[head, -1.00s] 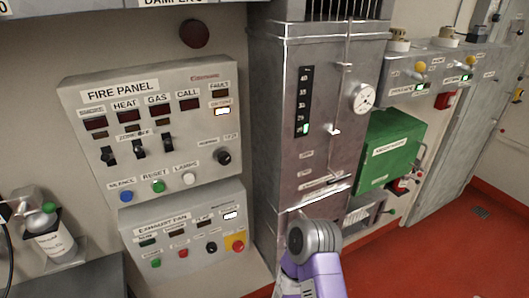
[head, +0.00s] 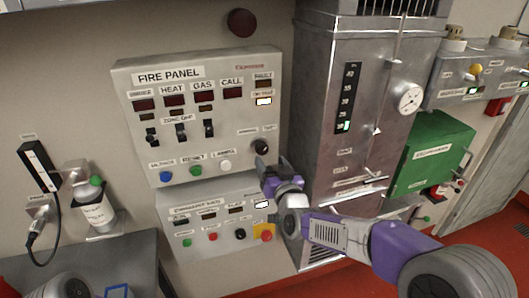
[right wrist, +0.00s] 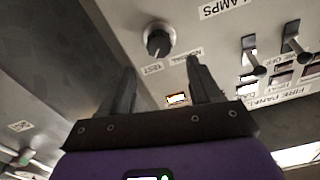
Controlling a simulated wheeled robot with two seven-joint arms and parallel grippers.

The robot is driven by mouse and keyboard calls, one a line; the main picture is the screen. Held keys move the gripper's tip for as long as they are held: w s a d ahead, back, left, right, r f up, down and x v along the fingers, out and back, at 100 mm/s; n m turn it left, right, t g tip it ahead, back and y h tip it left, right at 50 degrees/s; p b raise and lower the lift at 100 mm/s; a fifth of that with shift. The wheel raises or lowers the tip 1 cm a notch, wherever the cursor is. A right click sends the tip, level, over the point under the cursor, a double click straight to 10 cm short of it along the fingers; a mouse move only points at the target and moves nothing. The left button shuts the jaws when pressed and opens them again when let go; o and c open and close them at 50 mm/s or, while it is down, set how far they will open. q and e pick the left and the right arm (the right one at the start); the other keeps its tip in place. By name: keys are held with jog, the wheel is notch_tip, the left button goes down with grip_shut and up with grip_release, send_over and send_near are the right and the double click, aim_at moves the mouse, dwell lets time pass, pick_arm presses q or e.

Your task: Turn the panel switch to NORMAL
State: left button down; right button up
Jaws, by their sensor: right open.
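The fire panel (head: 215,75) is a grey wall box with labelled lamps and switches. Its black rotary switch (head: 260,146) is at the lower right, by the NORMAL and TEST labels. In the right wrist view the knob (right wrist: 158,40) is above and beyond the fingertips; its pale mark seems to face the TEST label. My right gripper (head: 274,165) is open and empty, just below the knob, apart from it. In the wrist view its two fingers (right wrist: 160,68) stand either side of the label area, not around the knob. My left gripper is not in view.
The exhaust fan panel (head: 200,222) is just below, behind my right gripper. A metal column (head: 335,150) juts out close on the right. Toggle switches (head: 181,132) and push buttons (head: 196,171) sit left of the knob.

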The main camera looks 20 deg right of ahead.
aim_at(263, 150)
jog(key=w, duration=0.6)
jog(key=shift+w+a+f, duration=0.15)
jog(key=shift+w+f, duration=0.05)
jog(key=shift+w, duration=0.1)
jog(key=shift+c, duration=0.4)
jog(key=c, duration=0.9)
